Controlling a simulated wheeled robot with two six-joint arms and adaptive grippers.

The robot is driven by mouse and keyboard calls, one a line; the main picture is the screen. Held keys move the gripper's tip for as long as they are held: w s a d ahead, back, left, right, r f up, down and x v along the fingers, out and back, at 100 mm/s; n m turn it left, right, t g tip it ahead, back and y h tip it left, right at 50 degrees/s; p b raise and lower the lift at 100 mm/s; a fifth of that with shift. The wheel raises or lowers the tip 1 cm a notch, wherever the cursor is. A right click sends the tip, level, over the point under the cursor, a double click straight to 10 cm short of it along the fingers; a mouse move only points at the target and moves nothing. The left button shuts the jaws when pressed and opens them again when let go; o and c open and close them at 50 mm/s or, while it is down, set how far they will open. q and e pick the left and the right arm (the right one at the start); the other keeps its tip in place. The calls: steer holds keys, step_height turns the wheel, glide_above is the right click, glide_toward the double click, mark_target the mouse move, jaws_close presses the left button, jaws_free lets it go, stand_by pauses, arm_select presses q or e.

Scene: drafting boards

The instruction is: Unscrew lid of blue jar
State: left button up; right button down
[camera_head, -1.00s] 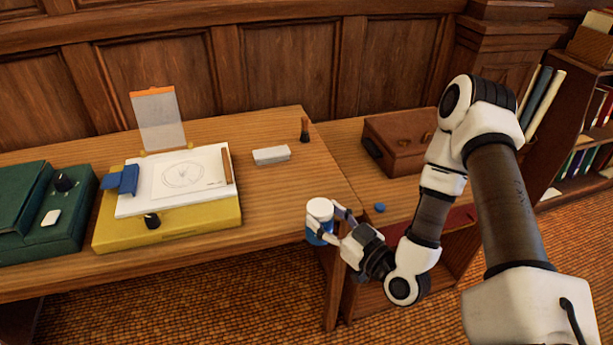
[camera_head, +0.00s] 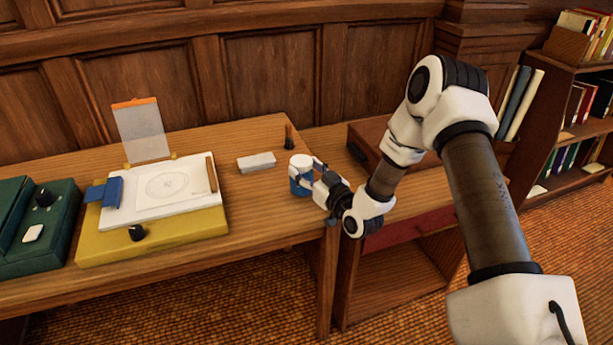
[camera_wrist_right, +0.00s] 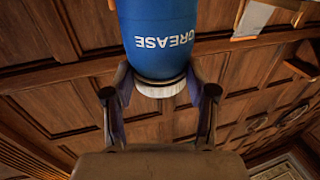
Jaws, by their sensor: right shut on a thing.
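The blue jar (camera_head: 299,186) with its white lid (camera_head: 300,161) is upright at the right end of the drafting table. I cannot tell whether its base touches the top. In the right wrist view the blue jar (camera_wrist_right: 160,25) shows the word GREASE upside down, and the white lid (camera_wrist_right: 160,88) lies between the fingers of my right gripper (camera_wrist_right: 160,80). The lid sits on the jar with no visible gap. My left gripper is not in view.
On the drafting table (camera_head: 270,215) are a white block (camera_head: 256,162), a small dark-handled tool (camera_head: 289,139), a yellow case (camera_head: 165,242) with a drawing board (camera_head: 150,208), and a green case (camera_head: 40,243). A lower side table with a brown case (camera_head: 372,138) stands to the right.

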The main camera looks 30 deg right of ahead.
mark_target(300, 191)
step_height(300, 191, down, 2)
steer(key=shift+f, duration=0.1)
steer(key=shift+c, duration=1.7)
jaws_free()
